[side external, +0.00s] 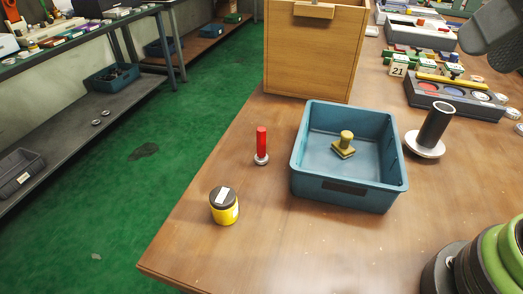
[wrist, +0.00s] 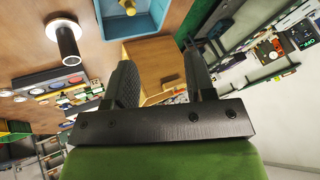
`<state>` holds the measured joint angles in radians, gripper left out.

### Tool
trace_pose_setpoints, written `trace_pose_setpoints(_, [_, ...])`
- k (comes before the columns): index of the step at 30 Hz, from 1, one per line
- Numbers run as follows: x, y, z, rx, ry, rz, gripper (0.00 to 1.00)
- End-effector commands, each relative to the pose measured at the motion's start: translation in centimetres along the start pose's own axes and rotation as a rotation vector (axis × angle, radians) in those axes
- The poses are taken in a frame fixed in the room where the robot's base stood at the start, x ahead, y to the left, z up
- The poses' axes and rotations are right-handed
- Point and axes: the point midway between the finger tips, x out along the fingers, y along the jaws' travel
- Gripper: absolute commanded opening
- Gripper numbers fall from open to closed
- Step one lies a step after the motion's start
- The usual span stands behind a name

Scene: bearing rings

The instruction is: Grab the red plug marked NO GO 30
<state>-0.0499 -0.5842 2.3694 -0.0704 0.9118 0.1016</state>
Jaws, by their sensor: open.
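A red plug (side external: 262,140) stands upright on the wooden table, left of the blue bin. Its lower end is a silver-grey round part, and no marking can be read on it. My gripper (wrist: 160,62) is open and empty in the wrist view, with its two dark fingers apart. The red plug does not show in the wrist view, and the gripper is well away from it.
A blue bin (side external: 307,178) holds a brass-coloured knobbed piece (side external: 345,147). A yellow jar with a dark lid (side external: 224,206) stands front left of the plug. A wooden box (side external: 312,55) is behind. A black cylinder on a white disc (side external: 437,125) stands right of the bin.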

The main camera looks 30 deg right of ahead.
Motion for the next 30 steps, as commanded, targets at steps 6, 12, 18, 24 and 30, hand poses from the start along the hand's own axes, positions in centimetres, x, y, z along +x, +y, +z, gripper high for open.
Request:
trace_pose_setpoints(6, [4.3, -3.5, -5.4, 0.035, -0.085, 0.106, 0.50])
trace_pose_setpoints(12, [10.9, -7.0, -8.4, 0.059, -0.120, 0.211, 0.50])
trace_pose_setpoints(18, [19.2, -10.3, -8.8, 0.072, -0.116, 0.313, 0.50])
trace_pose_setpoints(24, [26.5, -12.4, -7.0, 0.077, -0.083, 0.385, 0.50])
trace_pose_setpoints(30, [29.8, -12.9, -5.7, 0.081, -0.059, 0.414, 0.50])
